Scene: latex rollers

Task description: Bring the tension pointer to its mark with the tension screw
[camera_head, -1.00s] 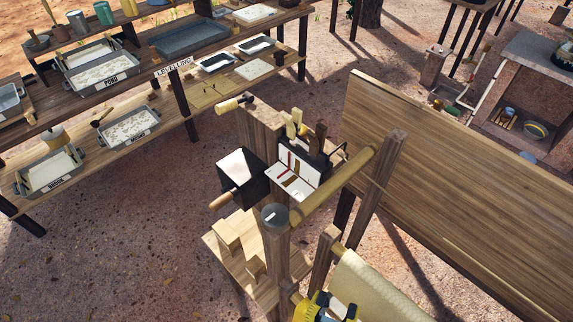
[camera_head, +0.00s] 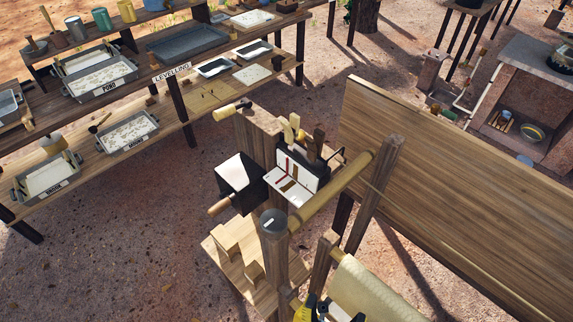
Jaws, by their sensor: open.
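The roller stand has a white panel (camera_head: 301,193) with a red stripe and brown bars, too small to read as a pointer and mark. Several wooden upright handles (camera_head: 294,128) stand behind it; I cannot tell which part, if any, is the tension screw. A dark round cap with a short white line (camera_head: 273,221) sits on the front post. A black box with a white top (camera_head: 238,172) is left of the panel. A yellow and black part of my gripper (camera_head: 318,309) shows at the bottom edge, below the stand and apart from the panel. Its fingertips are cut off.
A wooden roller (camera_head: 335,188) runs between posts, with a pale sheet (camera_head: 372,290) below right. Wooden handles stick out left (camera_head: 230,111). A big slanted board (camera_head: 450,190) blocks the right. A shelf with trays (camera_head: 185,42) stands at upper left. Ground at lower left is clear.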

